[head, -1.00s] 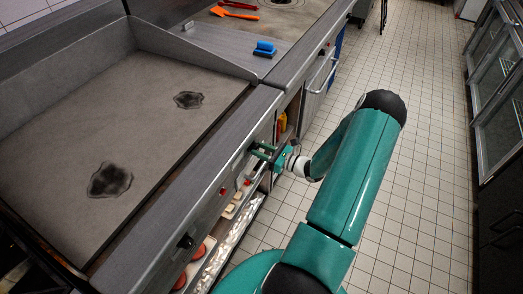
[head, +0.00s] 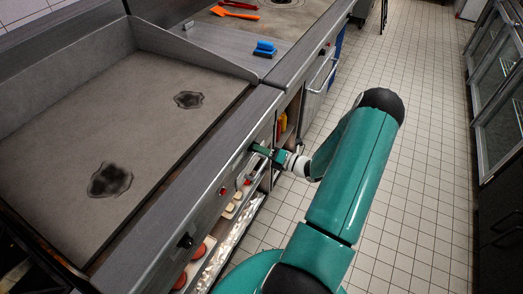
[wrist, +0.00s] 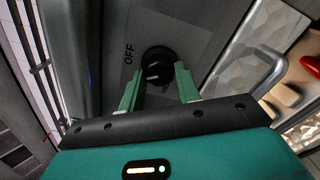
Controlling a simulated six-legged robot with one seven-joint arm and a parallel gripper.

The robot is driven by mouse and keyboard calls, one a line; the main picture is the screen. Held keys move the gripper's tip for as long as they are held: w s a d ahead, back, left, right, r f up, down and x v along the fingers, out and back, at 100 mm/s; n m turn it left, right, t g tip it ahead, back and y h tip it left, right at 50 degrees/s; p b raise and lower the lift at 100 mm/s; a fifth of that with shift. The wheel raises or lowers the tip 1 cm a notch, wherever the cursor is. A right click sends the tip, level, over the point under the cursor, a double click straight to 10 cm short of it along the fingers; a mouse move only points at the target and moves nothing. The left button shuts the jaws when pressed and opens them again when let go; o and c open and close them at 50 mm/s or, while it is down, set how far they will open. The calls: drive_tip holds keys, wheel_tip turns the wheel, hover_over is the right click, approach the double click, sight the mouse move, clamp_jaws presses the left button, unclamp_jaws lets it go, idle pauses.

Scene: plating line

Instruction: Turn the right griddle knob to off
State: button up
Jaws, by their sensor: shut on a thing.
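The right griddle knob (wrist: 157,62) is round and black, with a pale pointer mark on its lower part in the wrist view. The word OFF is printed on the panel to its left. My gripper (wrist: 158,78) has one green finger on each side of the knob and is shut on it. In the head view my gripper (head: 257,148) is at the griddle's front panel, where its fingers hide the knob. The griddle (head: 75,130) has a flat grey plate with two dark burnt patches.
Another black knob (head: 185,241) sits nearer on the same panel, with a red light (head: 223,191) between. A handle (wrist: 268,70) juts out to the right in the wrist view. Shelves with food are below. The tiled floor (head: 430,200) to the right is clear.

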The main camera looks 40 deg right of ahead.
drive_tip(key=m, duration=0.6)
idle(0.5)
drive_tip(key=o, duration=1)
drive_tip(key=shift+c, duration=0.2)
drive_tip(key=shift+s, duration=0.1)
drive_tip(key=v, duration=1.3)
drive_tip(key=shift+s, duration=0.3)
drive_tip(key=shift+d+r, duration=0.1)
